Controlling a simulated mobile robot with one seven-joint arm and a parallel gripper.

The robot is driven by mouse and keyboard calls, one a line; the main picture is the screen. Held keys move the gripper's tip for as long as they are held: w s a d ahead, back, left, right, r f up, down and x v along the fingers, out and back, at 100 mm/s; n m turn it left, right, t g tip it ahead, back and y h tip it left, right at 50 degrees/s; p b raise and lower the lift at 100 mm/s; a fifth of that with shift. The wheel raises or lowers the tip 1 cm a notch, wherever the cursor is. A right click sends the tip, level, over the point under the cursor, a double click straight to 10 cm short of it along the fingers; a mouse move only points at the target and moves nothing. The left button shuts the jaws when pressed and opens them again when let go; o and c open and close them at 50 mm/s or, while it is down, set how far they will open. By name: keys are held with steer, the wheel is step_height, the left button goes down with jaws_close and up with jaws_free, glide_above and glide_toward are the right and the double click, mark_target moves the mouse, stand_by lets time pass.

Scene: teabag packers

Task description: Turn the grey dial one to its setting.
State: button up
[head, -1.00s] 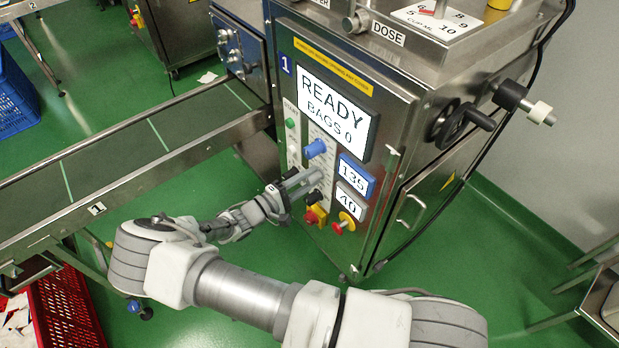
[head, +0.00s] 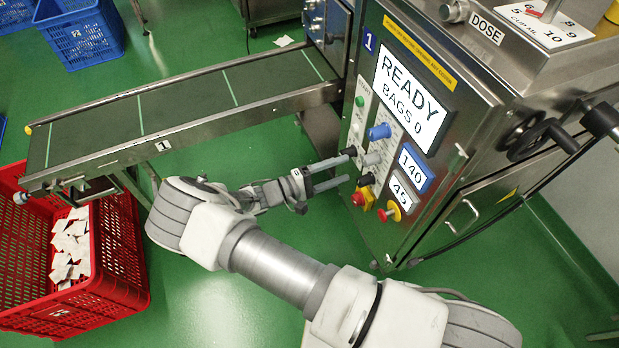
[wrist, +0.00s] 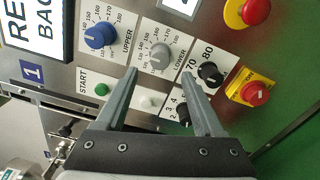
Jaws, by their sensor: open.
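The grey dial (wrist: 160,57) is the knob marked LOWER on the steel machine's panel, with a numbered scale around it. In the head view the grey dial (head: 372,159) sits just below the blue dial (head: 379,132). My gripper (head: 356,166) is open and empty, pointing at the panel. In the wrist view its fingertips (wrist: 159,73) lie to either side below the grey dial, seemingly short of it and not gripping. The blue display (head: 415,167) reads 140 and the grey display (head: 404,196) reads 45.
The blue UPPER dial (wrist: 100,35), black knobs (wrist: 210,74), green START button (wrist: 101,90) and red stop button (wrist: 254,93) are close by. A conveyor (head: 185,112) runs left. A red crate (head: 120,270) with teabags stands at lower left.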

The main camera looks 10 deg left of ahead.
steer(key=v, duration=0.9)
steer(key=d+r+m+g+y, duration=0.45)
steer(key=d+r+g, duration=0.2)
steer(key=r, duration=0.45)
steer(key=d+r+m+g+y, duration=0.3)
steer(key=d+r+g+y, duration=0.3)
steer(key=r, duration=0.5)
steer(key=s+d+r+m+t+y, duration=0.35)
steer(key=s+d+r+t, duration=0.45)
steer(key=s+d+r, duration=0.5)
step_height(320, 180, up, 18)
steer(key=s+a+n+y+p, duration=0.1)
steer(key=p, duration=1.5)
steer(key=shift+a, duration=0.35)
